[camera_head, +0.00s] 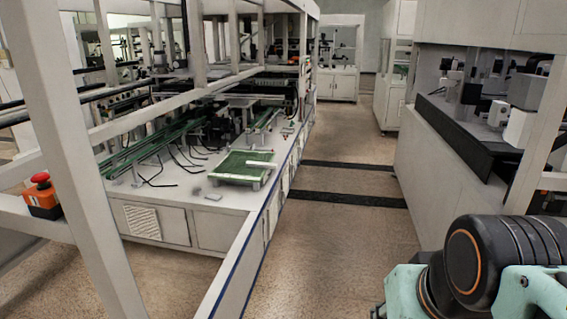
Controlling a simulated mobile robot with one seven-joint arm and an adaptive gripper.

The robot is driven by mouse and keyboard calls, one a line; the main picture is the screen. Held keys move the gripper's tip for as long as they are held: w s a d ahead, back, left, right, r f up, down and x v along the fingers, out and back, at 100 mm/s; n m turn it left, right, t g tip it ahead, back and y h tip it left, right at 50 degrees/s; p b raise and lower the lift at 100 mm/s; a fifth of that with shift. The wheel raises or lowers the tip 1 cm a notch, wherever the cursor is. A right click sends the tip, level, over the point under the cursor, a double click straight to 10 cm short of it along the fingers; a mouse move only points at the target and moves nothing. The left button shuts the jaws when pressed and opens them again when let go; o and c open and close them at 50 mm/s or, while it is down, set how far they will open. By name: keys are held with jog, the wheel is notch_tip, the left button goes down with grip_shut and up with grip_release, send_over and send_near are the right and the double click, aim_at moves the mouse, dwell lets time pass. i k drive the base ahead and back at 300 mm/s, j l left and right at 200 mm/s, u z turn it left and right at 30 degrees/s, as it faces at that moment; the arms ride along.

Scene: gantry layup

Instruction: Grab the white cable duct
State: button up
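A short white bar (261,164) lies on a green tray (229,168) near the front right of the white machine bench. It looks like the white cable duct, but it is too small to be certain. Its right end reaches toward the tray's edge. My gripper is out of view; only black and mint-green links of my arm show at the lower right, far from the bar.
The white bench (180,200) stands inside a frame of pale posts and beams. A red emergency button on an orange box (41,196) is at the left. A white machine (440,160) stands at the right. The speckled floor aisle (335,235) between them is clear.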

aim_at(274, 165)
jog(key=i+l+u, duration=0.2)
jog(key=i, duration=0.4)
jog(key=i+l+u, duration=0.2)
jog(key=i, duration=0.4)
jog(key=i+l+u, duration=0.2)
jog(key=i, duration=0.35)
jog(key=i+l+u, duration=0.2)
jog(key=i+l, duration=0.4)
jog(key=i, duration=0.35)
jog(key=i+l, duration=0.1)
jog(key=i, duration=0.35)
jog(key=i+l, duration=0.15)
jog(key=i, duration=0.35)
jog(key=i+l+u, duration=0.1)
jog(key=i, duration=0.35)
